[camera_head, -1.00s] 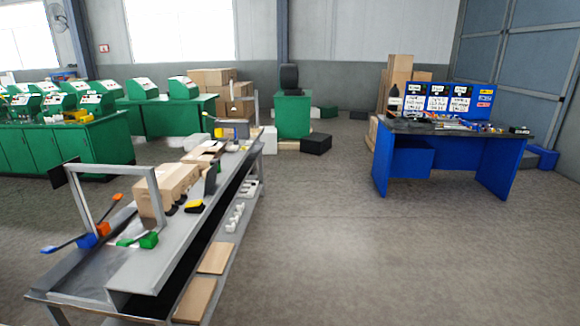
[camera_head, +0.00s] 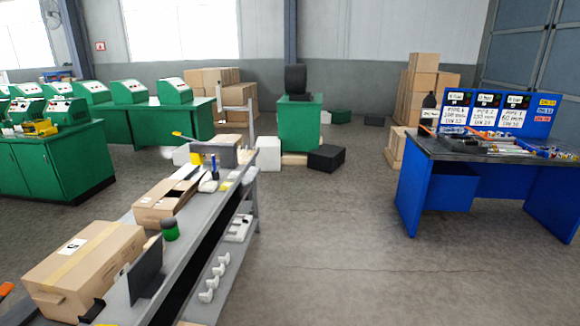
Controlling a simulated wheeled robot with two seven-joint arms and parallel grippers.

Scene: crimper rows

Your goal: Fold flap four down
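An open cardboard box (camera_head: 151,212) stands on the grey workbench at the left. Which flap is number four I cannot tell at this size. A closed cardboard box (camera_head: 82,268) with tape and a white label sits nearer on the same bench.
The grey workbench (camera_head: 205,223) runs along the left. A dark upright panel (camera_head: 145,271) and a green-and-black container (camera_head: 170,230) stand on it. A blue table (camera_head: 408,184) stands at the right. The floor between them is clear.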

